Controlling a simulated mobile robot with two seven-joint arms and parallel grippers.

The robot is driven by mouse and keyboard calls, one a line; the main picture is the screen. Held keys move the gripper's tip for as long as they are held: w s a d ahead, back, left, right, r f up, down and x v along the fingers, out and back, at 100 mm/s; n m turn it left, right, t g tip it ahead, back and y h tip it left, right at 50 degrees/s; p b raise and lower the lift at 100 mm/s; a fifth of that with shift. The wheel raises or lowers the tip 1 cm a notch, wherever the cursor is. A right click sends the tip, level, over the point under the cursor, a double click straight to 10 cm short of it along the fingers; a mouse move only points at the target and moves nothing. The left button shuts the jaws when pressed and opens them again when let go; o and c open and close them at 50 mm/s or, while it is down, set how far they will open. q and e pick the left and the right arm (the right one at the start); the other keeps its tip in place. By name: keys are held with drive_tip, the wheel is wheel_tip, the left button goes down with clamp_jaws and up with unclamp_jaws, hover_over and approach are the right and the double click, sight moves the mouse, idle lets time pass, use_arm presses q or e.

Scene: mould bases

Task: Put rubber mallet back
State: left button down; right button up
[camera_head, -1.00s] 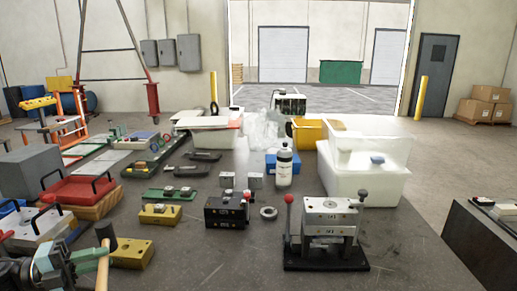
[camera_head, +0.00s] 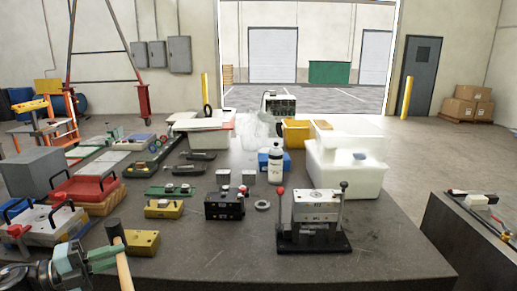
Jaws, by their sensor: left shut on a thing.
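The rubber mallet has a dark head (camera_head: 114,231) and a pale wooden handle (camera_head: 124,270). It shows at the lower left, head up, with the handle's lower end cut off by the picture edge. My left gripper (camera_head: 108,258) comes in from the lower left and is shut on the mallet's handle below the head. The mallet is in front of the left part of a yellow block (camera_head: 142,243) in the picture. My right gripper is not in view.
The grey workbench (camera_head: 200,262) holds a black-based press (camera_head: 315,240), a dark mould block (camera_head: 224,205), a white bottle (camera_head: 275,165) and a white bin (camera_head: 345,178). A red tray (camera_head: 85,187) stands at left. A second dark bench (camera_head: 470,240) is at right. The front middle is clear.

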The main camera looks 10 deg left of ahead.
use_arm(q)
drive_tip(key=s+d+f+n+t+y, duration=0.1)
drive_tip(key=d+f+n+t+y, duration=0.1)
drive_tip(key=d+f, duration=0.35)
drive_tip(key=s+d+f+n+t+y, duration=0.2)
drive_tip(key=d+y, duration=0.1)
drive_tip(key=d, duration=0.5)
drive_tip(key=s+d+r+n+t+y, duration=0.2)
drive_tip(key=s+d+n+y, duration=0.2)
drive_tip(key=s+n+y, duration=0.2)
drive_tip(key=s+y, duration=0.2)
drive_tip(key=shift+d+y, duration=0.15)
drive_tip(key=shift+y, duration=0.25)
